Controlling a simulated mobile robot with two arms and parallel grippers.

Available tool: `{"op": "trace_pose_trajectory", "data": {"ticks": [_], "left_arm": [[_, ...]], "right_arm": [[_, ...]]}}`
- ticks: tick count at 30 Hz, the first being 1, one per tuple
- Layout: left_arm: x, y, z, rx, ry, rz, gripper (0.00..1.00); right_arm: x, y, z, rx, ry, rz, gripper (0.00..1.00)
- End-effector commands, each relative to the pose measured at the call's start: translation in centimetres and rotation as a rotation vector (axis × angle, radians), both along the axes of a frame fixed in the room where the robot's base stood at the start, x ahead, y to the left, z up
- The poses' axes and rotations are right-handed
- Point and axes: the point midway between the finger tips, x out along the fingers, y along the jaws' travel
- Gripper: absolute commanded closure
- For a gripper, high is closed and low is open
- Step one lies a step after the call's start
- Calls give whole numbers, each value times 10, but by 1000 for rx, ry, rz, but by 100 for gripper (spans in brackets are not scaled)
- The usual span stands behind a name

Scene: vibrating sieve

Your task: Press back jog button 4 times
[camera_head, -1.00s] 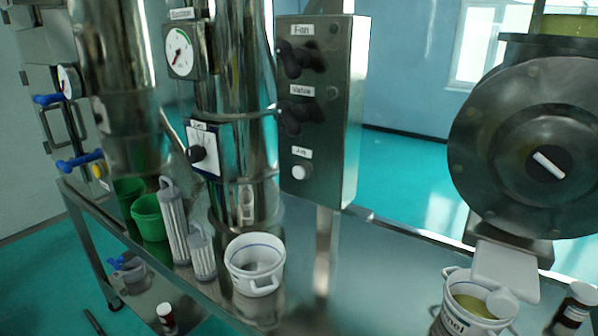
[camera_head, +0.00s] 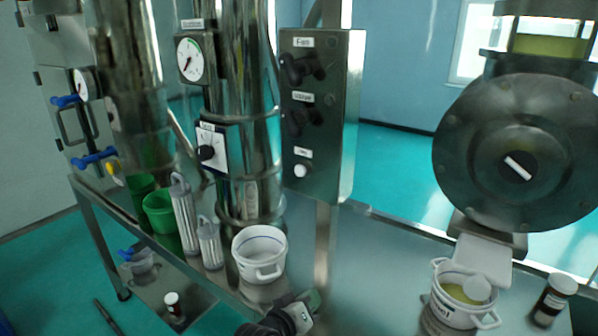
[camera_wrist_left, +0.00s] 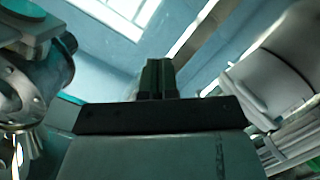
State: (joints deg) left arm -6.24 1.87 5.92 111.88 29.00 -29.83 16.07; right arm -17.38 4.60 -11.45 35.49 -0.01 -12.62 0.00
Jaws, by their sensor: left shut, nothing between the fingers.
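The jog button (camera_head: 300,171) is a small white round button under a small label, low on the front of the steel control box (camera_head: 345,130). Two black knobs, labelled Fan (camera_head: 303,68) and Valve (camera_head: 306,115), sit above it on the same face. My left gripper (camera_head: 312,300) comes in at the bottom of the head view, below the box and well apart from the button. Its fingers are shut and empty; they also show together in the left wrist view (camera_wrist_left: 158,78). The button cannot be made out in the left wrist view. My right gripper is not in view.
A white pot (camera_head: 259,254), grey filter cylinders (camera_head: 185,212) and a green cup (camera_head: 160,212) stand on the steel table. A round steel drum (camera_head: 515,165) and a pot of yellowish contents (camera_head: 462,310) are at right.

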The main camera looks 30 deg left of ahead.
Motion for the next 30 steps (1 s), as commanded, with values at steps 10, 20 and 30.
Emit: {"op": "trace_pose_trajectory", "data": {"ticks": [10,20,30], "left_arm": [[47,80,143,-498,-549,258,100],[42,137,203,-801,-855,392,100],[41,141,206,-821,-875,402,100]], "right_arm": [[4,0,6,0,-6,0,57],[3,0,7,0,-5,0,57],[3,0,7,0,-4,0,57]]}}
